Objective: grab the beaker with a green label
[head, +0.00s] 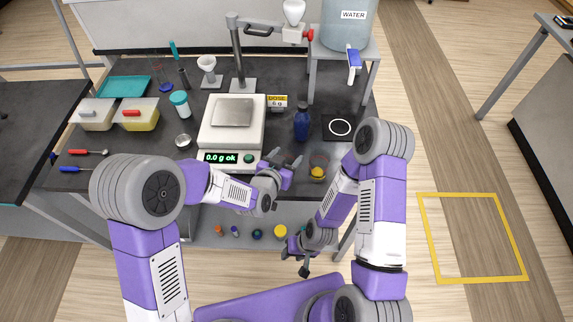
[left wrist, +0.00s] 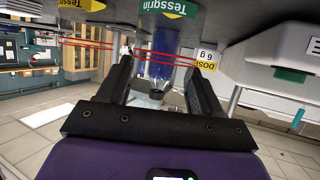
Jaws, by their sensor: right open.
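The beaker with a green label (left wrist: 172,9) is clear glass and shows upside down at the top of the left wrist view, between my left gripper's spread fingers. In the head view, my left gripper (head: 282,172) is at the table's front edge and largely hides that beaker. My left gripper also shows in the left wrist view (left wrist: 157,75), open; I cannot tell whether it touches the glass. A beaker with a yellow label (head: 318,172) stands just to the right; its label also shows in the left wrist view (left wrist: 80,5). My right gripper (head: 303,262) is open, low in front of the table.
A scale (head: 222,140) stands left of my left gripper. A blue bottle (head: 302,122) and a yellow dose sign (head: 278,102) stand behind the beakers. A black pad with a white ring (head: 340,127) lies to the right. A water tank (head: 346,25) stands on a raised stand.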

